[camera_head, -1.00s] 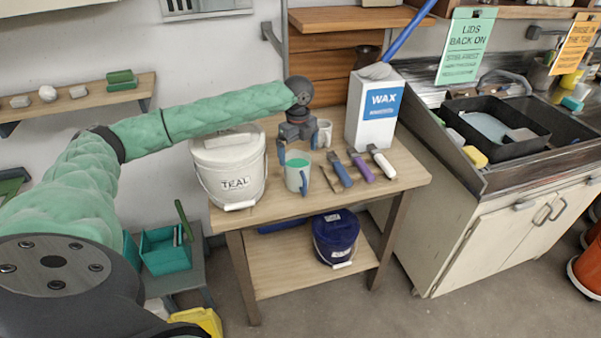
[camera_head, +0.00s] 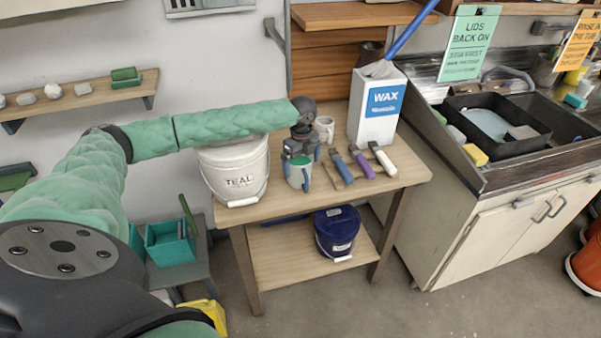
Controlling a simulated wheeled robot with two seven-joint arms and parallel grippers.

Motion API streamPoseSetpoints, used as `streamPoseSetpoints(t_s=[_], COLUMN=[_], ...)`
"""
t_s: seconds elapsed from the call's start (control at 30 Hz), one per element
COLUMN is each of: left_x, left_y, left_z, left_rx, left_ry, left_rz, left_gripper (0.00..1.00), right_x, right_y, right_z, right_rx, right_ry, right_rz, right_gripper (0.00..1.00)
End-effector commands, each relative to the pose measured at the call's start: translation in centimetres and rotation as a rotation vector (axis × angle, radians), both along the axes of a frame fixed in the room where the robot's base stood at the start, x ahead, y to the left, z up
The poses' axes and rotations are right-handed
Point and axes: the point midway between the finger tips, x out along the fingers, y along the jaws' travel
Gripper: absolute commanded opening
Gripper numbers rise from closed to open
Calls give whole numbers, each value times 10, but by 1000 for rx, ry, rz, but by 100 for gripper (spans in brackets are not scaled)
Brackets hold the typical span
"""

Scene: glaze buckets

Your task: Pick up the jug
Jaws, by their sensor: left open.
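The jug (camera_head: 297,178), white with a blue handle and a teal top or contents, stands upright on the wooden table (camera_head: 265,207) just right of the white TEAL bucket (camera_head: 235,172). My left arm, in a green sleeve, reaches over the bucket from the left. My left gripper (camera_head: 300,162) points down at the jug, its open fingers on either side of the jug's upper part. I cannot tell whether the fingers touch it. The gripper hides part of the jug's rim. My right gripper is not in view.
A white cup (camera_head: 324,128) stands behind the jug. A dark blue bucket (camera_head: 337,232) is on the lower shelf.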

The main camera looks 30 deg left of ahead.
Motion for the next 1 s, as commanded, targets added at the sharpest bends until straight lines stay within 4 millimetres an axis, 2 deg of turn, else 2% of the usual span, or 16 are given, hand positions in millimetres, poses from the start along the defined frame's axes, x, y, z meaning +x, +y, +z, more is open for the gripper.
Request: streamPoseSetpoints(t_s=[0.03, 0.33, 0.73, 1.0], left_x=[0, 0, 0, 1], left_y=[0, 0, 0, 0], left_z=[0, 0, 2, 10], left_rx=[0, 0, 0, 0], left_ry=[0, 0, -1, -2], left_rz=[0, 0, 0, 0], left_gripper=[98, 40, 40, 40], right_x=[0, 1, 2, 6], right_y=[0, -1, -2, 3], right_z=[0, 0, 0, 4], right_rx=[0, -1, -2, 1], right_ry=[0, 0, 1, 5], right_rz=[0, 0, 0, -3], right_gripper=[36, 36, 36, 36])
